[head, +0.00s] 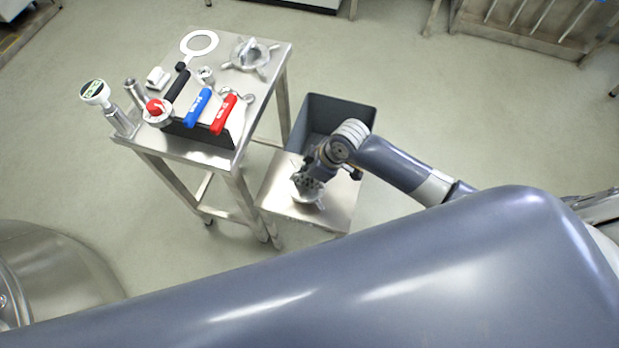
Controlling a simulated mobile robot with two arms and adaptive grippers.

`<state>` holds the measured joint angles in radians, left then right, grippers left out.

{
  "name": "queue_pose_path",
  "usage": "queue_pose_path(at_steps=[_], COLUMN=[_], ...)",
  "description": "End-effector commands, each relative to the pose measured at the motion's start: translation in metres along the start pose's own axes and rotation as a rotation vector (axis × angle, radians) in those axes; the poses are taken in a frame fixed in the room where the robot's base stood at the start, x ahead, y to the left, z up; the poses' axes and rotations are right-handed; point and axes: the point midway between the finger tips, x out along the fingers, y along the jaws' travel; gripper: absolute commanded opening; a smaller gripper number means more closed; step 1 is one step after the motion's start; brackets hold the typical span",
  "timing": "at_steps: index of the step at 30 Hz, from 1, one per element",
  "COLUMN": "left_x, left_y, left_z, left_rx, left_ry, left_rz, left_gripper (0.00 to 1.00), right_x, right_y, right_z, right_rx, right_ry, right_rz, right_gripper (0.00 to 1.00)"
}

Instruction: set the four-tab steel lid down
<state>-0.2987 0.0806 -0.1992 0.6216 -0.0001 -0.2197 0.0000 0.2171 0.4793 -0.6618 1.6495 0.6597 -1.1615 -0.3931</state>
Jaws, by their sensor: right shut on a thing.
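My right gripper (309,184) points down over the low steel stand and is shut on a steel lid (307,197). The lid is mostly hidden under the gripper; only parts of its pale rim and tabs show. It is at or just above the bare front part of the stand's steel top (340,208); I cannot tell if it touches. My left gripper is not in view.
A dark grey open bin (312,117) is at the stand's back. The taller steel table (262,84) holds a tabbed steel part (254,55), a white ring (199,44), blue (198,106) and red (223,113) handles, and a gauge (94,91). A steel vessel (55,275) is lower left.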

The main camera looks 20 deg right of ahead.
Motion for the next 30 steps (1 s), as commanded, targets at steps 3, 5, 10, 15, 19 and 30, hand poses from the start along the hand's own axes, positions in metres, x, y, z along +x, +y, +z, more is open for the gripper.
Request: queue_pose_path(at_steps=[3,5,10,15,19,30], left_x=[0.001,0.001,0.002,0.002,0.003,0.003], left_y=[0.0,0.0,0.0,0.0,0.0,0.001], left_z=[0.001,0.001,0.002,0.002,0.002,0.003], left_rx=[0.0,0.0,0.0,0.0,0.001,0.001], left_ry=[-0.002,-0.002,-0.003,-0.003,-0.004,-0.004], left_rz=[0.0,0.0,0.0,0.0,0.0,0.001], left_gripper=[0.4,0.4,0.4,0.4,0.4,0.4], right_x=[0.007,0.016,0.03,0.031,0.032,0.034], right_y=[0.01,0.01,0.01,0.01,0.01,0.009], right_z=[0.006,0.011,0.016,0.017,0.017,0.019], right_rx=[0.003,0.004,0.002,0.001,0.001,0.002], right_ry=[0.0,0.0,0.002,0.001,0.001,-0.002], right_rz=[0.0,0.0,0.003,0.003,0.003,0.001], right_gripper=[0.0,0.0,0.0,0.0,0.0,0.32])
